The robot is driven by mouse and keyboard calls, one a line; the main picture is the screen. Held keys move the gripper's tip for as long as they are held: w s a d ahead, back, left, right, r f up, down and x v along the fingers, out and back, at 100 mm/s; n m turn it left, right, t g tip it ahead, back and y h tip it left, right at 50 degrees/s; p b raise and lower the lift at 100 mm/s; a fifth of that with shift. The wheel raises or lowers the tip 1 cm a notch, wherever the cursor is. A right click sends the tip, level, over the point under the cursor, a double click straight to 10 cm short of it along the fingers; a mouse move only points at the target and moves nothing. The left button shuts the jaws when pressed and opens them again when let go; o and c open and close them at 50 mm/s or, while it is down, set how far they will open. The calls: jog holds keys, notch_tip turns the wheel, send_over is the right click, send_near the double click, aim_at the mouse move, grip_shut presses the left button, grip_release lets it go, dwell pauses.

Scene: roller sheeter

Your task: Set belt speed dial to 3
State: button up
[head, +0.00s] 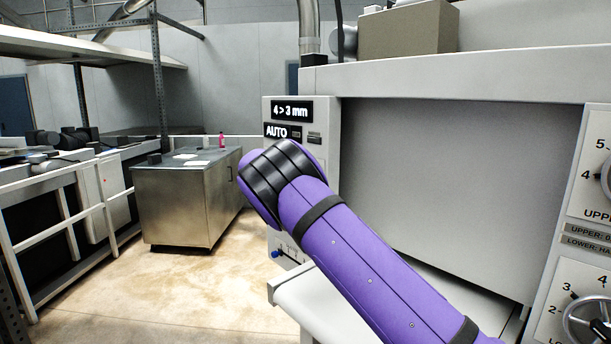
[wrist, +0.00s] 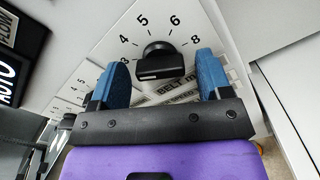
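The belt speed dial is a black knob (wrist: 162,62) on a pale panel in the wrist view. Printed numbers 3, 4, 5, 6 and 8 arc around it, and a label beginning "BELT" is partly covered below it. I cannot tell which number the knob points at. My gripper (wrist: 163,60) is open, with one blue finger to the left of the knob and one to the right, and gaps show between fingers and knob. In the head view my purple arm hides the dial and the gripper.
A control panel (head: 286,182) carries a "4 > 3 mm" display (head: 291,111) and an "AUTO" display (head: 276,131). Other numbered dials sit on a panel (head: 564,275) at the right. A metal cabinet (head: 180,205) stands at the left, with open floor before it.

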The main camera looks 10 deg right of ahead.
jog(key=v, duration=1)
jog(key=shift+s+a, duration=0.15)
jog(key=shift+a, duration=0.15)
dwell(0.5)
